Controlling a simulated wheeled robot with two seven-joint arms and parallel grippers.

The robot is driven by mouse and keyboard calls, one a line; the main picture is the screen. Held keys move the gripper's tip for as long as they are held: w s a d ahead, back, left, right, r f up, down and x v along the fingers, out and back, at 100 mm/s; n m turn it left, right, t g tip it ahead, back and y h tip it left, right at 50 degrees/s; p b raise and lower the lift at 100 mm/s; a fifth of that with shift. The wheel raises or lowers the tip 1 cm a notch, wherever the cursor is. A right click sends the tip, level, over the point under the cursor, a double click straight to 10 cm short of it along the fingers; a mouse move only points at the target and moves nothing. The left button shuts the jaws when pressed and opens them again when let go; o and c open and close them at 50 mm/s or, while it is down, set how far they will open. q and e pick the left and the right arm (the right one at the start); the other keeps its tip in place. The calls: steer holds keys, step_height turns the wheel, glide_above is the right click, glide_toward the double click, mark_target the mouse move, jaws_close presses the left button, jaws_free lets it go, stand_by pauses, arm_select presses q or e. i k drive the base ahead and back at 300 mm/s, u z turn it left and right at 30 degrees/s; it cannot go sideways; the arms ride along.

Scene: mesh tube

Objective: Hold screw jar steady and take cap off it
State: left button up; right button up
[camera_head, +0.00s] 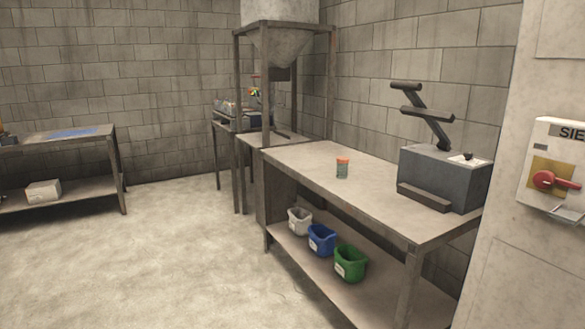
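A small screw jar (342,172) stands upright on the long workbench (310,160), a little left of the grey machine. Its body looks greenish-grey. An orange-red cap (342,160) sits on top of it. Neither of my grippers is in view, and nothing touches the jar.
A grey machine with a lever arm (440,178) stands right of the jar. White (299,221), blue (321,239) and green (350,263) bins sit on the lower shelf. A hopper frame (237,120) stands beyond the bench. The floor (170,250) at left is clear.

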mark_target(342, 169)
steer(key=u, duration=0.75)
steer(key=i, duration=2.05)
steer(key=z, duration=0.75)
steer(key=i, duration=1.1)
steer(key=z, duration=1.2)
